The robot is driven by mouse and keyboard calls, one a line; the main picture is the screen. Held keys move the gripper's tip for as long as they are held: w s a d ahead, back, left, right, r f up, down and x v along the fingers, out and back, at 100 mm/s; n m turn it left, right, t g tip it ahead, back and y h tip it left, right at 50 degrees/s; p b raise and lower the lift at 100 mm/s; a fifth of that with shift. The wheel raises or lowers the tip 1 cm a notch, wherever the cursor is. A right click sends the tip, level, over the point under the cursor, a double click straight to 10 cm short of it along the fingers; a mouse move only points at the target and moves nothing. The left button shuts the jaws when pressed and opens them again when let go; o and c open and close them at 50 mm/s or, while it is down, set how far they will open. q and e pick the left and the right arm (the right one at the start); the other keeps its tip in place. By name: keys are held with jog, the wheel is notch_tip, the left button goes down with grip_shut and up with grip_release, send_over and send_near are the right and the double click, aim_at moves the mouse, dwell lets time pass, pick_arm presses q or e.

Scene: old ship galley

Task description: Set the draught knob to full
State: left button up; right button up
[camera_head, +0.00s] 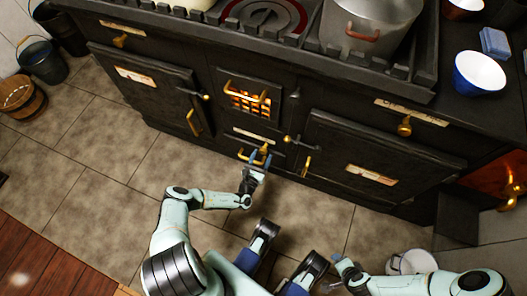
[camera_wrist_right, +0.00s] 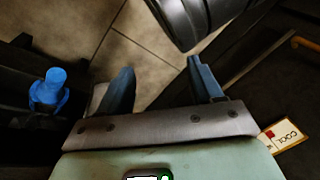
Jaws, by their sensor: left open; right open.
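The black stove (camera_head: 285,110) stands ahead, with brass fittings in the head view. In its middle column is a barred fire opening (camera_head: 250,101) with a glow behind it. Below that are a pale label plate (camera_head: 255,136) and a small brass fitting (camera_head: 262,149). I cannot tell which brass piece is the draught knob, or its setting. My left gripper (camera_head: 258,160) is open, its fingers up at the low brass fitting; contact is unclear. My right gripper is open in the right wrist view (camera_wrist_right: 164,82), with nothing between its fingers.
Larger oven doors flank the middle, the right one (camera_head: 375,150) with a label. A brass knob (camera_head: 404,126) is at upper right. A pot (camera_head: 365,25) and white-blue bowl (camera_head: 479,73) stand on top. Buckets (camera_head: 42,60) are at left; a white pail (camera_head: 411,262) is at lower right.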

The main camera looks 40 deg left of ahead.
pick_arm(q)
jog(key=v, duration=0.2)
jog(key=shift+s+d+r+p, duration=0.1)
jog(key=shift+s+r+p, duration=0.05)
jog(key=shift+s+p, duration=0.15)
jog(key=p+v, duration=0.1)
jog(key=v, duration=0.6)
jog(key=shift+p, duration=0.35)
pick_arm(e)
jog(key=shift+g, duration=0.4)
jog(key=r, duration=0.1)
jog(key=s+a+r, duration=0.2)
jog(key=shift+s+r, duration=0.15)
jog(key=shift+r, duration=0.1)
pick_arm(q)
jog(key=shift+d, duration=0.1)
